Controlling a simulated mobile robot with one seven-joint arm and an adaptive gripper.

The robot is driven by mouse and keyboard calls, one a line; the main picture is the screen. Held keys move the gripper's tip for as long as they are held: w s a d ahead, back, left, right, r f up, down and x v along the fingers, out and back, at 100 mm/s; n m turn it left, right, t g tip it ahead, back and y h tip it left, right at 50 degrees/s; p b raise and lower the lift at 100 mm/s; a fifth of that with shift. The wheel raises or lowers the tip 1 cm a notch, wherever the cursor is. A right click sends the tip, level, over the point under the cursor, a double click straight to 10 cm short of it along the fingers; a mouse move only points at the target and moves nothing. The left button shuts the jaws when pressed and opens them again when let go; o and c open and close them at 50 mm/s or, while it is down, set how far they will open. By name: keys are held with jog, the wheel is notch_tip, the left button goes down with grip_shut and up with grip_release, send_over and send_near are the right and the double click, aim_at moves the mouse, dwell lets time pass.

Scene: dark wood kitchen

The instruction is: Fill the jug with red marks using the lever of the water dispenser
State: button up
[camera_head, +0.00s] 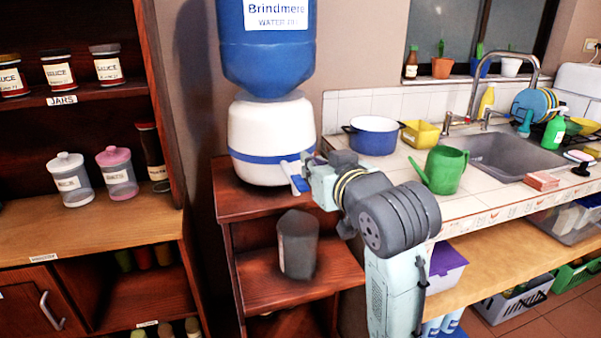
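The water dispenser (268,140) is white with a blue band and carries a large blue bottle (268,65). It stands on top of a reddish wooden cabinet. My gripper (300,176) is at the right side of the dispenser's lower front. A small blue and white part shows at its tip, which may be the lever; I cannot tell whether they touch. The finger opening is too small to make out. A dark grey jug-like vessel (297,246) stands upright on the shelf below the dispenser. No red marks show on it, and its inside is hidden.
A green watering can (441,170), a blue pot (373,136) and a sink (507,156) are on the tiled counter at the right. Shelves with jars (71,180) stand at the left. The shelf around the grey vessel is mostly clear.

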jog(key=shift+s+d+f+h, duration=0.1)
jog(key=shift+d+f+h, duration=0.1)
jog(key=shift+d, duration=0.25)
jog(key=shift+s+d+f+h, duration=0.1)
jog(key=shift+d+f+h, duration=0.1)
jog(key=shift+d, duration=0.25)
grip_shut()
jog(key=shift+w, duration=0.1)
jog(key=p, duration=0.3)
send_over(307, 189)
notch_tip(307, 189, down, 2)
jog(key=shift+f, duration=0.15)
notch_tip(307, 189, down, 4)
jog(key=shift+f, duration=0.1)
jog(key=shift+f, duration=0.1)
